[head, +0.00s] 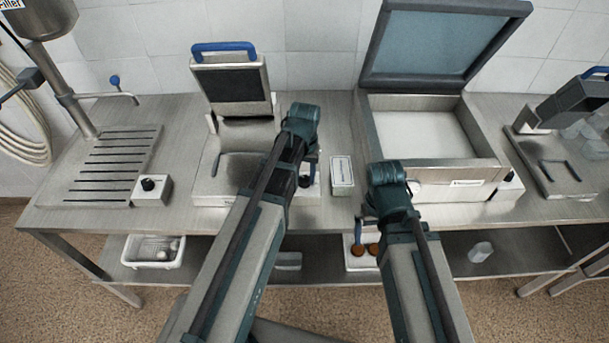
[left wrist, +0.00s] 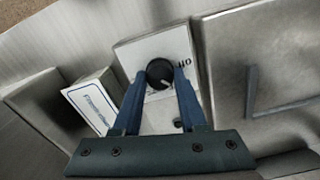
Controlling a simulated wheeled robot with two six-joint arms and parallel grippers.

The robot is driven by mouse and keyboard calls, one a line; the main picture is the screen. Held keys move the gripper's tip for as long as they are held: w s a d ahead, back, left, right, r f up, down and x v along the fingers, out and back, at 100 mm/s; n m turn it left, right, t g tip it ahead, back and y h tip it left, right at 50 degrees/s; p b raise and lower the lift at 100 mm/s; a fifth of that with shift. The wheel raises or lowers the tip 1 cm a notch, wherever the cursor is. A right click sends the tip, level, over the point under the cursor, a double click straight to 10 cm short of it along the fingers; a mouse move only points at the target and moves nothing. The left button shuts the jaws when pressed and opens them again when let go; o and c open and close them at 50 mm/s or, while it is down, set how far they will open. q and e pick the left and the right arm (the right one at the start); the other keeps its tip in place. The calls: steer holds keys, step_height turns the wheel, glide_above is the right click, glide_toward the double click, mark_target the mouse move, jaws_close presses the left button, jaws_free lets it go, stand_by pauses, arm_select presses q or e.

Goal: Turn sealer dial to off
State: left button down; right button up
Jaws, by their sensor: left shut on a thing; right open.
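A black round dial (left wrist: 160,72) sits on a pale control panel (left wrist: 135,52) in the left wrist view, with dark lettering partly visible to its right. A light pointer mark shows on its lower right side. My left gripper (left wrist: 160,82) is shut on the dial, one blue finger on each side.
A small white box (head: 342,172) stands on the counter between the arms. An open-lidded chamber machine (head: 480,165) stands to the right, with another black knob (head: 508,175). A further knob (head: 147,184) is at the left. A white basket (head: 140,262) sits on the lower shelf.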

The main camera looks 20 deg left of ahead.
mark_target(305, 178)
arm_select(q)
steer(key=n, duration=0.4)
steer(key=shift+n, duration=2.5)
steer(key=shift+c, duration=2.2)
jaws_free()
steer(key=shift+r, duration=0.1)
step_height(305, 178, up, 14)
steer(key=p, duration=1.3)
steer(key=shift+f+p, duration=0.2)
steer(key=shift+p, duration=0.2)
steer(key=shift+f, duration=0.15)
